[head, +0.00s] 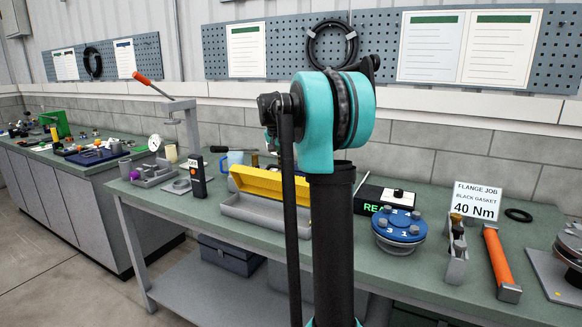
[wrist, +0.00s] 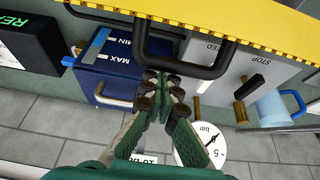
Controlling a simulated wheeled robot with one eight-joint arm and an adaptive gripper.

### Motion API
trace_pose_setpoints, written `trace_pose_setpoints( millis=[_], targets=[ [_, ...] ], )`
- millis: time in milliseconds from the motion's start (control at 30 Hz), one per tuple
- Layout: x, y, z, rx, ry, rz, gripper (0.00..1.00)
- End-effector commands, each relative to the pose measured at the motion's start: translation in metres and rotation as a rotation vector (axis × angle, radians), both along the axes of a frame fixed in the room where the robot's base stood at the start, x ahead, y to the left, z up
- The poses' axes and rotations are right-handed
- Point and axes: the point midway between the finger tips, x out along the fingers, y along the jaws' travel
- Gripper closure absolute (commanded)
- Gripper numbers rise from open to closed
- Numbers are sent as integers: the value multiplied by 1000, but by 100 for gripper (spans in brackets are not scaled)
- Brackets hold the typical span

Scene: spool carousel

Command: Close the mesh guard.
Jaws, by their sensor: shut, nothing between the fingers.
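The yellow guard (wrist: 215,24) crosses the top of the wrist view, with a row of small holes along its edge. A black bar handle (wrist: 190,72) stands out from it. My gripper (wrist: 162,80) is shut and empty beside the left part of this handle; I cannot tell whether they touch. In the head view a yellow panel (head: 268,181), apparently the guard, stands tilted over a grey box (head: 262,213). My arm hides its right part and my gripper there.
In the wrist view a blue tank (wrist: 108,72) with MIN and MAX marks, a pressure gauge (wrist: 203,150) and a light blue jug (wrist: 273,107) lie close by. In the head view a blue flange (head: 398,222) and an orange-handled tool (head: 497,257) occupy the bench's right side.

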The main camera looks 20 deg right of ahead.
Motion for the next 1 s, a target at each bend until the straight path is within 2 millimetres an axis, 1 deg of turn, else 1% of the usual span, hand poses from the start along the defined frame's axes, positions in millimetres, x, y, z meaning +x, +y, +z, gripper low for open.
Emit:
trace_pose_setpoints(
  millis=[33,167,467,700,1000],
  targets=[
    [-1,8,1,-29,-29,5,100],
    [-9,21,3,-116,-117,6,100],
    [-37,51,-1,-320,-320,7,100],
    [-60,74,-13,-480,-480,6,100],
    [-81,95,-33,-653,-652,3,100]
  ],
)
